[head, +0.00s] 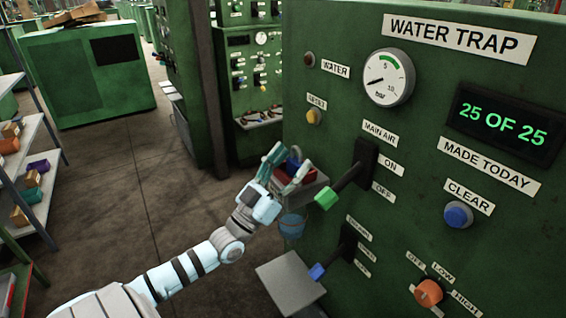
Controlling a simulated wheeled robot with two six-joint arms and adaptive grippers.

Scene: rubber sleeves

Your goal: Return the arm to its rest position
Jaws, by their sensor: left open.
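My left arm comes in from the lower left, white and light blue with dark bands. My left gripper (288,161) is open, with teal fingers pointing up and away from me. It is in front of a small grey tray (298,196) on the green panel's left side, which holds red and blue pieces. I see nothing held between the fingers. The gripper is left of the green-handled main air lever (326,197) and looks apart from it. The fingers partly cover the tray's contents. My right gripper is out of view.
A grey box (290,284) sits low. Shelves (35,130) stand left; the middle floor is clear.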

